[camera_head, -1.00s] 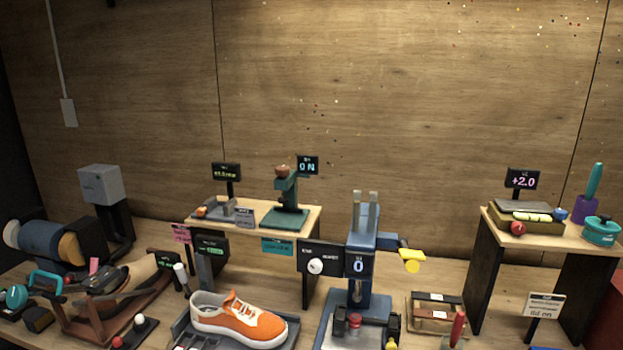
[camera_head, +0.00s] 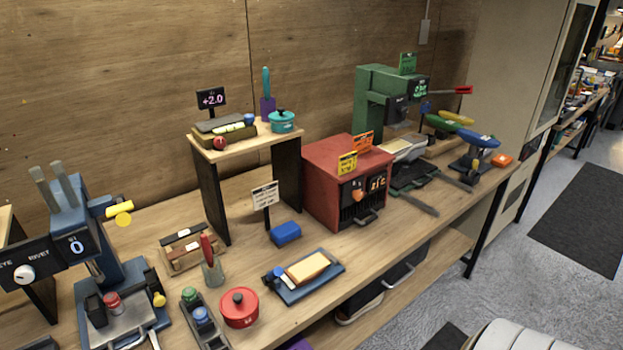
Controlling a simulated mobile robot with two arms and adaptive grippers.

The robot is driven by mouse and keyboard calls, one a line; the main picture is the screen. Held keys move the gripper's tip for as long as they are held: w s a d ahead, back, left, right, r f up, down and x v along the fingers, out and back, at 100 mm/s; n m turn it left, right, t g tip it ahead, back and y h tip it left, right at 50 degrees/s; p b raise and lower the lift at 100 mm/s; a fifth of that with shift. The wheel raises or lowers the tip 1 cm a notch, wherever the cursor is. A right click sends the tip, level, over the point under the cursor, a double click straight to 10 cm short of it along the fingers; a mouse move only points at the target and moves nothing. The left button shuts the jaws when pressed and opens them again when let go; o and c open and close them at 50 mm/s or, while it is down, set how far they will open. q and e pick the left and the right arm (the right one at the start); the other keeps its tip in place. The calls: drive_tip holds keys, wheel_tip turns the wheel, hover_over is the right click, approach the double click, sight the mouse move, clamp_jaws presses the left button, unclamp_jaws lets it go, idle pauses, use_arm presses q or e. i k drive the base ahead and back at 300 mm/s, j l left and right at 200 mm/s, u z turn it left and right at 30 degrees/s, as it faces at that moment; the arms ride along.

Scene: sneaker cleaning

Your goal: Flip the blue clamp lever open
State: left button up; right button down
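I cannot pick out a blue clamp lever for certain. A blue elongated piece (camera_head: 478,137) tops a dark stand at the right end of the bench, beside a yellow piece (camera_head: 452,117) and a green one. A flat blue board (camera_head: 318,287) near the front edge carries a tan block (camera_head: 308,269) and has small dark and blue fittings at its left end. A blue press (camera_head: 72,222) stands at the left with a yellow-ended handle (camera_head: 121,208). Whether any of these holds the lever is too small to tell. Neither gripper is in view.
A red oven-like box (camera_head: 325,180) and a green machine (camera_head: 372,95) stand along the back. A red pot (camera_head: 239,308) sits near the front edge. A small raised shelf (camera_head: 232,141) holds a teal pot (camera_head: 282,121). Grey floor (camera_head: 505,265) lies open at right.

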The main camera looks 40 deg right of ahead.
sight(275, 274)
drive_tip(key=z, duration=0.8)
